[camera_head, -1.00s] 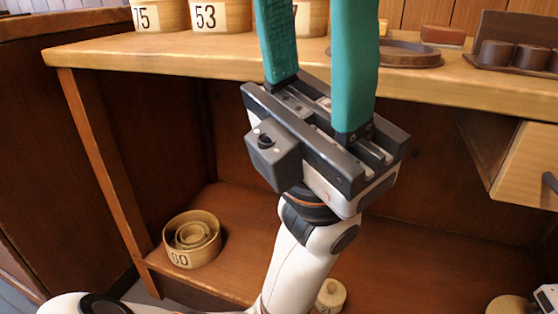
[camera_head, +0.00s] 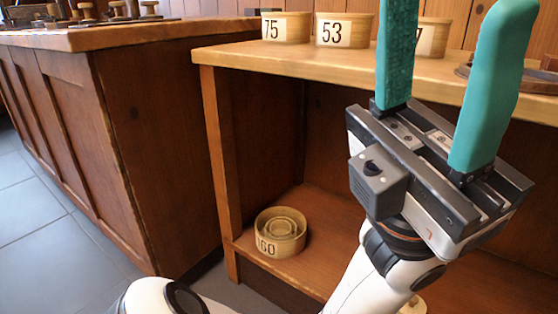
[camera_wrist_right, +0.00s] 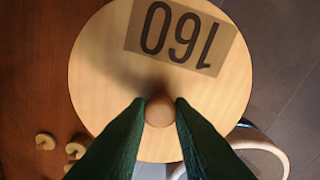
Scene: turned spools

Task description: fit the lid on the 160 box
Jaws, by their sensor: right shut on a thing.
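The 160 box (camera_head: 284,248) is a round, pale wooden box standing open on the lower shelf, near its left end. Its label shows "60", with the first digit hard to see. Smaller round rims sit nested inside it. The lid (camera_wrist_right: 215,95) is a pale round disc with a "160" label, upside down in the right wrist view. My right gripper (camera_wrist_right: 160,112) is shut on the lid's round knob; it is not in the head view. My left gripper (camera_head: 453,50) stands upright in front of the upper shelf, its teal fingers wide apart and empty.
Boxes marked 75 (camera_head: 286,27) and 53 (camera_head: 344,30) stand on the upper shelf (camera_head: 260,60). A shelf post (camera_head: 219,150) rises left of the 160 box. A wooden cabinet (camera_head: 150,130) stands further left. Small ring-like pieces (camera_wrist_right: 45,141) lie below the lid.

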